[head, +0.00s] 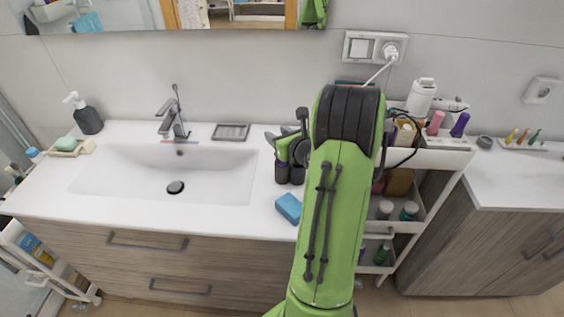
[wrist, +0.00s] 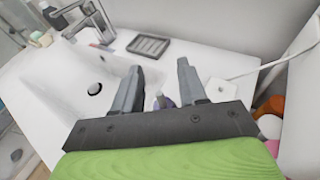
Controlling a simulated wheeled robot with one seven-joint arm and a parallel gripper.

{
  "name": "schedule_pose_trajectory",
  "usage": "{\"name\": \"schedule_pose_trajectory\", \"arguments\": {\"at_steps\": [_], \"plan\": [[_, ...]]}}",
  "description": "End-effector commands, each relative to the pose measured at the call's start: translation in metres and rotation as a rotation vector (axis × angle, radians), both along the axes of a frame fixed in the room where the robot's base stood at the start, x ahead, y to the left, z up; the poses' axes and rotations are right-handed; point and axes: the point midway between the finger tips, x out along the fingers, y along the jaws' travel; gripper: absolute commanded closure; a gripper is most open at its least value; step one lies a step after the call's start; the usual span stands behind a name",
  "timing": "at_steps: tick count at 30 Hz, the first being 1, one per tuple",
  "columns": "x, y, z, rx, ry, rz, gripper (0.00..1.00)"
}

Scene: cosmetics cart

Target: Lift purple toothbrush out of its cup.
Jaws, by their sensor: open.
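My gripper (head: 280,135) is open above the counter to the right of the sink, partly hidden behind my green arm. In the wrist view my two gripper fingers (wrist: 160,66) stand apart with a gap between them. A small grey-purple thing (wrist: 160,101) shows low in that gap; I cannot tell whether it is the toothbrush or part of its cup. A dark cup-like shape (head: 282,172) stands on the counter below my gripper. No purple toothbrush can be clearly made out, and the arm and gripper hide much of this spot.
The white sink (head: 120,175) with its faucet (head: 172,115) lies to the left. A dark soap dish (head: 230,132) is behind, and a blue sponge (head: 288,208) lies in front. A cart (head: 445,158) with bottles stands to the right. The counter near the soap dish is clear.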

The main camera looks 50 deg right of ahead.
Motion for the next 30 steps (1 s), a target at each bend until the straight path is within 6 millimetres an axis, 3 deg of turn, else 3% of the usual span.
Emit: {"name": "schedule_pose_trajectory", "arguments": {"at_steps": [2, 10, 24, 26, 30], "plan": [[0.000, 0.000, 0.000, 0.000, 0.000, 0.000, 0.58], [-0.001, 0.000, 0.000, 0.000, 0.001, 0.000, 0.99], [-0.002, 0.000, 0.000, 0.002, 0.007, 0.000, 1.00], [-0.002, 0.000, 0.006, 0.000, 0.006, 0.001, 1.00], [-0.001, 0.000, 0.042, -0.005, 0.003, 0.002, 1.00]]}}
